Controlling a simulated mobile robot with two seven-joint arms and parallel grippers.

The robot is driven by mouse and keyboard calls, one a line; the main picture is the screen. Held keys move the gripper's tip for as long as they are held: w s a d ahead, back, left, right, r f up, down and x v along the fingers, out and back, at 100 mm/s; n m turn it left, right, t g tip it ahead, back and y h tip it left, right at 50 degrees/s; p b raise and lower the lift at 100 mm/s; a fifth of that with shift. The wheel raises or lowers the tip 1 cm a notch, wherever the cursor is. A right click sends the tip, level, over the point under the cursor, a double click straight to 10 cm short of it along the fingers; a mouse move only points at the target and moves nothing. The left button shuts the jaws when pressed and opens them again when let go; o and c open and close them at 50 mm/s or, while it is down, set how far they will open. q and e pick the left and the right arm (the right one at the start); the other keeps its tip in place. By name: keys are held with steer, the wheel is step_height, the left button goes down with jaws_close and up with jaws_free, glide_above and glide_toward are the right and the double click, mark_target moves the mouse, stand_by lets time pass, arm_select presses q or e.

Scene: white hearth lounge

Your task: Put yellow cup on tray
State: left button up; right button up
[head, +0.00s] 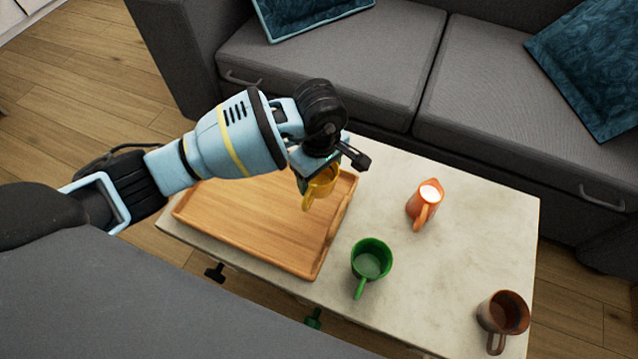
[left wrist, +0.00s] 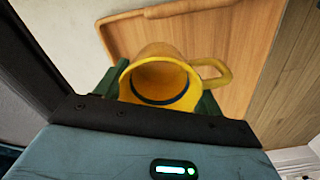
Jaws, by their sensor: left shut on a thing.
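The yellow cup (head: 321,188) is held by my left gripper (head: 312,172) over the right part of the wooden tray (head: 240,240). In the left wrist view the cup (left wrist: 160,82) sits between the dark green fingers, its open mouth facing the camera and its handle to the right. The tray (left wrist: 185,22) shows behind it. The gripper is shut on the cup. I cannot tell how far the cup is above the tray floor. The tray looks empty otherwise, though my arm hides its far left part. My right gripper is not in view.
The tray lies on a pale stone-topped table (head: 440,270). A green cup (head: 371,258), an orange jug (head: 424,204) with white contents and a brown mug (head: 503,314) stand right of the tray. A grey sofa (head: 340,60) borders the table's far side.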

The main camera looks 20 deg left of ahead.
mark_target(319, 188)
arm_select(q)
steer(key=shift+f, duration=0.4)
step_height(319, 188, down, 4)
steer(key=shift+f+b, duration=0.15)
steer(key=shift+b, duration=0.6)
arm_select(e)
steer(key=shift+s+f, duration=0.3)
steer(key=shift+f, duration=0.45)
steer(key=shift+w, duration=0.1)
arm_select(q)
steer(key=o, duration=1.1)
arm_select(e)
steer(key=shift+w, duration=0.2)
